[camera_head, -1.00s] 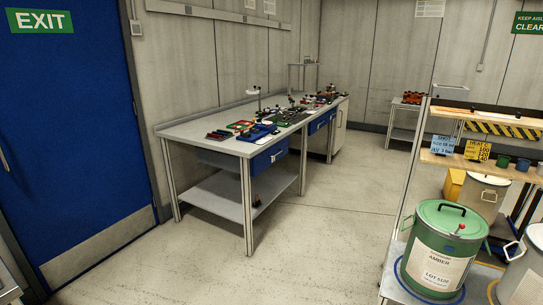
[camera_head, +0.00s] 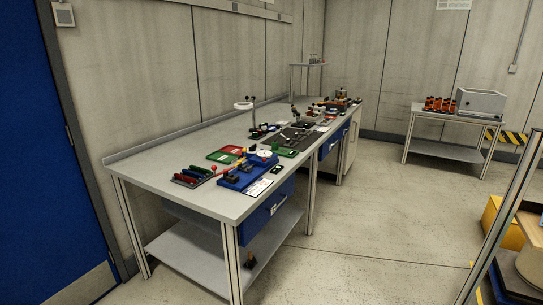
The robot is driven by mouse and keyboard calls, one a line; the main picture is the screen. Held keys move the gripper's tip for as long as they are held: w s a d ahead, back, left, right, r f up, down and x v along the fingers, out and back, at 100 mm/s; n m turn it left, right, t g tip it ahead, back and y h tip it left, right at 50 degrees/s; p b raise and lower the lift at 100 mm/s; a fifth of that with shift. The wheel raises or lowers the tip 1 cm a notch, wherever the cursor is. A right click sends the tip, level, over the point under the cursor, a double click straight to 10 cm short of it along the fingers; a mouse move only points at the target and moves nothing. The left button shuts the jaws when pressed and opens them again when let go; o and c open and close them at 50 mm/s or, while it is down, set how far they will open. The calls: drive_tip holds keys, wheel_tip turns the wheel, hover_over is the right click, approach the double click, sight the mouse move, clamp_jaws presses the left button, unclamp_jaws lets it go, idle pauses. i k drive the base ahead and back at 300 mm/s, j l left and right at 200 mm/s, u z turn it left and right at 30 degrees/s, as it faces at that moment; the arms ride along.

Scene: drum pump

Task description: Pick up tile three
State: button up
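No piece that I can make out as tile three shows; the small items on the workbench (camera_head: 155,178) are too small to read. On the bench lie a blue tray (camera_head: 243,176) with small parts on it, a red and green tray (camera_head: 226,154), and a dark rack (camera_head: 193,176) with red, green and blue pieces. A dark mat (camera_head: 290,138) with small parts lies farther back. My gripper is not in this view.
A lower shelf (camera_head: 180,255) and a blue drawer (camera_head: 262,216) are under the bench. A side table (camera_head: 436,114) with orange items and a grey box (camera_head: 481,102) stands at the back right. A rack post (camera_head: 503,225) is at right. The floor (camera_head: 370,220) between is clear.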

sight(297, 138)
drive_tip(key=i+j, duration=0.1)
drive_tip(key=i, duration=3.55)
drive_tip(key=l+z, duration=0.05)
drive_tip(key=l, duration=0.05)
